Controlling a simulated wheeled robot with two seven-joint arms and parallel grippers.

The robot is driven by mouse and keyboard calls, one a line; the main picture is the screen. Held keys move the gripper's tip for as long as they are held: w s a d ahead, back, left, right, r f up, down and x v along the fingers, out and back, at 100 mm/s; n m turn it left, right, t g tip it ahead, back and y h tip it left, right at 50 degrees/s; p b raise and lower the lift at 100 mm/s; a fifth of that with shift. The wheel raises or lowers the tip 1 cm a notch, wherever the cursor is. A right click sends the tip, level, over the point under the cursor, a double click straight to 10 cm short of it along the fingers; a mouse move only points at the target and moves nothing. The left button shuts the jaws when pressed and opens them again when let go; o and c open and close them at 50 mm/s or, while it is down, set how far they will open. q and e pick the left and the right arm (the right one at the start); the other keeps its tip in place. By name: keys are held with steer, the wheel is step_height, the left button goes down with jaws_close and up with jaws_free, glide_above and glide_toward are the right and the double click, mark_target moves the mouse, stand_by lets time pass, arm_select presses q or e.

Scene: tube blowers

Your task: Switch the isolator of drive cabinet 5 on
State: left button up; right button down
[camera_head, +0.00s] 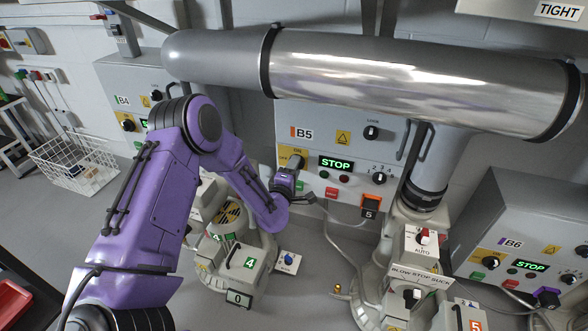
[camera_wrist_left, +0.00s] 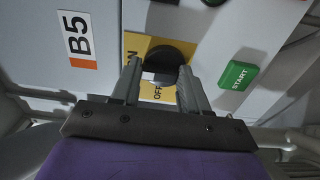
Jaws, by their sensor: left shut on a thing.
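Drive cabinet B5 (camera_head: 312,120) stands at the back, centre, with an orange-marked B5 label. Its isolator has a yellow plate (camera_head: 288,152) at the panel's left; its black round knob (camera_wrist_left: 172,56) shows in the left wrist view, with ON and OFF printed on the plate. My left gripper (camera_head: 295,164) reaches the isolator; in the left wrist view its fingers (camera_wrist_left: 160,72) stand on either side of the knob, shut on it. The fingers hide part of the knob, and I cannot tell its setting for sure. My right gripper is not in view.
A large metal pipe (camera_head: 420,80) crosses above. Cabinet B6 (camera_head: 520,225) is at right; cabinet B4 (camera_head: 120,85) is partly behind my arm. Blowers fill the foreground.

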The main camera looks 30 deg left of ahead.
arm_select(q)
steer(key=shift+f, duration=0.1)
steer(key=o, duration=1.1)
steer(key=shift+c, duration=0.2)
steer(key=v, duration=1)
steer(key=shift+s, duration=0.3)
